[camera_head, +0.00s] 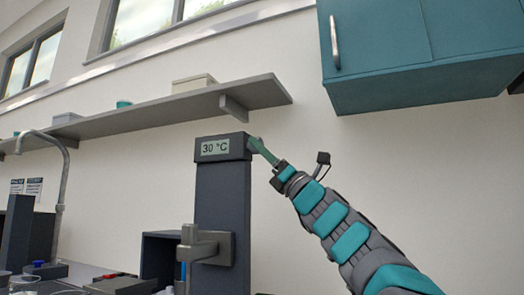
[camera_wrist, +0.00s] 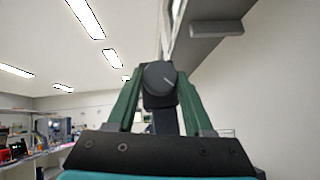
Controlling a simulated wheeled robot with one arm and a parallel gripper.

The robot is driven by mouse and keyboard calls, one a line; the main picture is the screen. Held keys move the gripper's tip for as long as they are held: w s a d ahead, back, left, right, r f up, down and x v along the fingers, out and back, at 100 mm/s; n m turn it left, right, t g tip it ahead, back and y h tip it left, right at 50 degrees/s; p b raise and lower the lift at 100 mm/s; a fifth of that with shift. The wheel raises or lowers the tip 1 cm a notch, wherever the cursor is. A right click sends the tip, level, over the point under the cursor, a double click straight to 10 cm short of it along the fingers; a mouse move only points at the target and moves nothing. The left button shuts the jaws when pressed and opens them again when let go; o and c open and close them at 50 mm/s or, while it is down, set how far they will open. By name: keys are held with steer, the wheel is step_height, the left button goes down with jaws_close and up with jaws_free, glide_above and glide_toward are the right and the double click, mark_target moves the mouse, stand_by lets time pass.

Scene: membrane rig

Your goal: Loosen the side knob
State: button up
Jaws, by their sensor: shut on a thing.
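A dark grey column (camera_head: 221,215) stands in the middle of the head view, topped by a box with a display (camera_head: 216,148) reading "30 °C". My gripper (camera_head: 254,141) reaches from the lower right to the right side of that box, and its green fingers hide the knob there. In the wrist view the round dark side knob (camera_wrist: 159,76) with a light mark line sits between the two green fingertips of my gripper (camera_wrist: 158,88). The gripper is shut on the knob.
A grey shelf (camera_head: 150,107) runs along the wall behind and above the box. A teal cabinet (camera_head: 420,55) hangs at upper right. A clamp (camera_head: 205,247) sits on the column lower down. A curved tap (camera_head: 66,170) stands at left.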

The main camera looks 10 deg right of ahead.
jaws_close()
steer(key=n+g+y, duration=0.2)
steer(key=n, duration=0.1)
steer(key=shift+w+n+g+y, duration=0.1)
steer(key=shift+n+g+y, duration=0.2)
steer(key=shift+y, duration=0.1)
steer(key=o, duration=1.1)
jaws_free()
